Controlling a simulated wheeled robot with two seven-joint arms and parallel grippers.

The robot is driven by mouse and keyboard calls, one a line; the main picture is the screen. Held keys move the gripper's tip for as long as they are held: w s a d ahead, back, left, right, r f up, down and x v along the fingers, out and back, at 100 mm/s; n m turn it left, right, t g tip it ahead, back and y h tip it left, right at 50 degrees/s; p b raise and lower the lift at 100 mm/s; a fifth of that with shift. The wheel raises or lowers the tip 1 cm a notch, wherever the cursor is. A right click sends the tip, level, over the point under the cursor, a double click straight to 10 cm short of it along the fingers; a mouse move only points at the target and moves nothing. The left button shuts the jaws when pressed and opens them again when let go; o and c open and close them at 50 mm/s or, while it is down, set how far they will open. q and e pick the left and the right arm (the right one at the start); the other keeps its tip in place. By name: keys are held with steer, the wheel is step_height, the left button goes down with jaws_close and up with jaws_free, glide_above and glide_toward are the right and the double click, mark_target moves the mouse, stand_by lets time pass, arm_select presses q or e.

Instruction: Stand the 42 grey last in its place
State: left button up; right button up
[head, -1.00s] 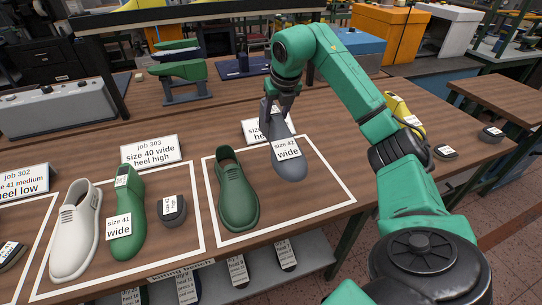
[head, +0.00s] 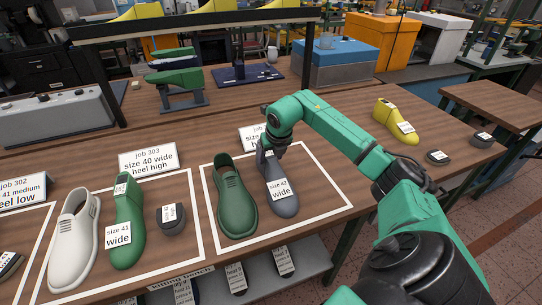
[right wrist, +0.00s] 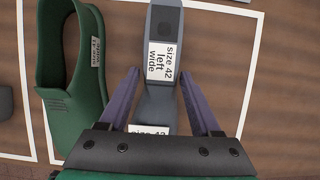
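The grey last (head: 283,195) stands upright on the bench, sole down, inside a white outline, right of a green shoe (head: 236,196). Its front label reads size 42 wide. The right wrist view shows its top label, size 42 left wide (right wrist: 164,58). My right gripper (head: 268,150) is at the last's raised heel end. In the right wrist view its fingers (right wrist: 160,85) are open on either side of the last, with narrow gaps showing. My left gripper is not in view.
A job sign (head: 252,137) behind the last is partly hidden by my arm. A white shoe (head: 73,240), a green last (head: 127,235) and a dark heel piece (head: 171,219) occupy the outline to the left. A yellow last (head: 395,122) stands right.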

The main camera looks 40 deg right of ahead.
steer(key=shift+o, duration=0.2)
steer(key=shift+r, duration=0.15)
steer(key=b+v, duration=0.1)
steer(key=v, duration=1.1)
steer(key=shift+b, duration=0.35)
step_height(320, 180, up, 5)
steer(key=p, duration=0.5)
glide_above(276, 173)
steer(key=shift+d+f, duration=0.1)
steer(key=shift+f, duration=0.1)
